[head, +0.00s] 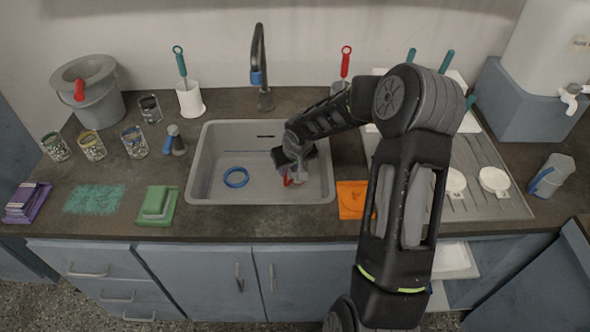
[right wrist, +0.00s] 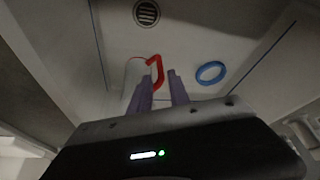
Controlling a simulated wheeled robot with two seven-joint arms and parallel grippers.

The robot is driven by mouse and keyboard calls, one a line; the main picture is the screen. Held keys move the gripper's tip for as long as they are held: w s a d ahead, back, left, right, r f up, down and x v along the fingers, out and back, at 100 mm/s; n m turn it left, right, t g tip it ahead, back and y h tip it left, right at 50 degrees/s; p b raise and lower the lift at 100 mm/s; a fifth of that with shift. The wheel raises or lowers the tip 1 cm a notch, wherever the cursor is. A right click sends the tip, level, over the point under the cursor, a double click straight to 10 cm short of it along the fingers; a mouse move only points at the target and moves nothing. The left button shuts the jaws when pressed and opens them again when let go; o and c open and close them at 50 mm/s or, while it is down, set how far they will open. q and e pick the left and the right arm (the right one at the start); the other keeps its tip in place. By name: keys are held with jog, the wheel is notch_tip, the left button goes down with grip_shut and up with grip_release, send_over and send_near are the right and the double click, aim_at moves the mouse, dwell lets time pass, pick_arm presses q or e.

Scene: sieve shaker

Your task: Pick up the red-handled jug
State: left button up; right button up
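The red-handled jug (right wrist: 135,76) is pale and lies in or stands on the sink floor; I cannot tell which. Its red handle (right wrist: 157,66) shows clearly in the right wrist view. In the head view only a bit of the red handle (head: 288,181) shows, as my right gripper (head: 291,172) hides most of the jug. In the right wrist view my right gripper (right wrist: 163,73) has its two purple fingers apart. Their tips are at the handle, and part of its red bar shows between them. My left gripper is not in view.
The grey sink (head: 195,170) has walls around the jug. A blue ring (head: 236,177) lies on its floor to the left. The tap (head: 261,70) rises behind. An orange cloth (head: 352,199) lies right of the sink. A green sponge stack (head: 157,205) lies to the left.

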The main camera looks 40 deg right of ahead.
aim_at(285, 184)
jog(key=shift+r, duration=0.1)
jog(key=shift+b+x, duration=0.7)
jog(key=shift+x, duration=0.55)
jog(key=shift+a, duration=0.1)
jog(key=b+x, duration=0.2)
jog(key=x, duration=0.3)
jog(key=shift+f+b, duration=0.2)
jog(key=shift+b, duration=0.2)
jog(key=shift+r, duration=0.1)
